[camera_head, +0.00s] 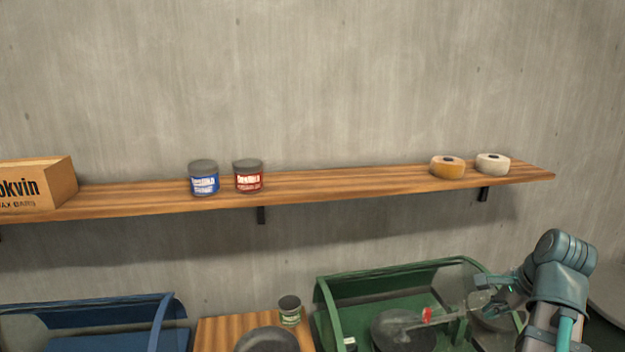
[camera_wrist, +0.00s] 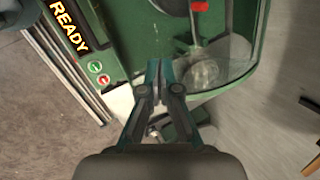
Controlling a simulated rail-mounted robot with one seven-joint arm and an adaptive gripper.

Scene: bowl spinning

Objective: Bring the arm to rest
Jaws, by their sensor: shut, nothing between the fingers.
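My gripper (camera_wrist: 158,72) is shut and empty in the wrist view, its two fingers together in front of the green machine (camera_wrist: 118,30). In the head view my arm is at the lower right, beside the right end of the green machine (camera_head: 321,300); I cannot make out the fingertips clearly there. The machine has a clear curved cover and a dark round disc (camera_head: 395,333) inside, with a red part (camera_head: 427,315) above it. In the wrist view a READY panel (camera_wrist: 68,22) and a green and a red button (camera_wrist: 98,73) are to the left of my fingers.
A wooden shelf (camera_head: 340,192) on the wall holds a box (camera_head: 45,183), blue (camera_head: 204,178) and red (camera_head: 248,177) cans, and two tape rolls (camera_head: 448,168). A blue machine (camera_head: 110,312) stands at lower left. A small can (camera_head: 290,310) sits on a wooden surface (camera_head: 213,335) between the machines.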

